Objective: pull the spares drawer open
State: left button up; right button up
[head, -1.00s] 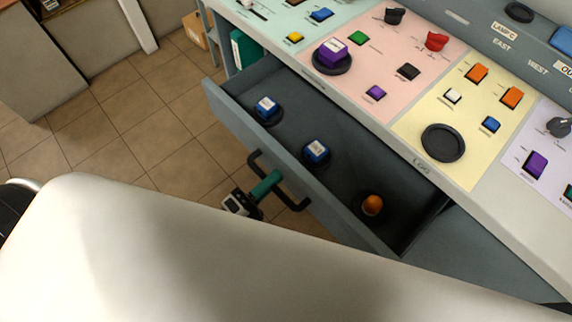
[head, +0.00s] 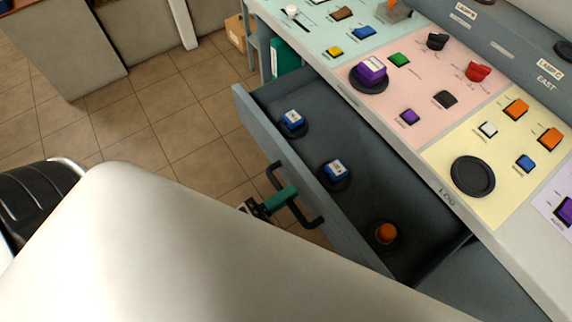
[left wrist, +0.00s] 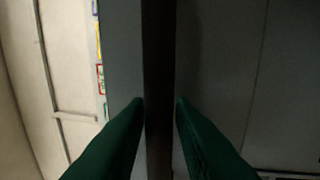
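The spares drawer (head: 338,222) stands pulled out well from under the console. Its grey inside shows in the head view. Two blue-and-white pieces (head: 292,118) (head: 335,169) and an orange knob (head: 386,233) sit in it on dark round bases. The black bar handle (head: 312,222) is on the drawer's front. My left gripper (head: 284,197) is at the handle, its green fingers around the bar. In the left wrist view the dark bar (left wrist: 159,60) runs between both fingertips (left wrist: 159,102), which are closed against it. My right gripper is not in view.
The console top (head: 425,108) with buttons and knobs overhangs the drawer. A black chair (head: 38,195) stands at the left. A cardboard box (head: 236,30) and a green binder (head: 285,56) are at the back.

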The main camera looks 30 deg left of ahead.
pick_arm(q)
jog(key=b+v, duration=0.2)
jog(key=v, duration=1)
jog(key=shift+w, duration=0.1)
notch_tip(320, 180, down, 25)
jog(key=a+n+g+y+p, duration=0.25)
jog(key=n+g+y, duration=0.45)
jog(key=n, duration=0.6)
jog(key=s+a+f+n+g+y, duration=0.1)
jog(key=s+f+n+g+y, duration=0.2)
jog(key=s+f+n+g, duration=0.5)
jog(key=s+f+g, duration=0.1)
jog(key=s+f, duration=0.4)
jog(key=f, duration=0.2)
jog(key=shift+a+f+n, duration=0.15)
jog(key=shift+a+n, duration=0.15)
jog(key=shift+a, duration=0.1)
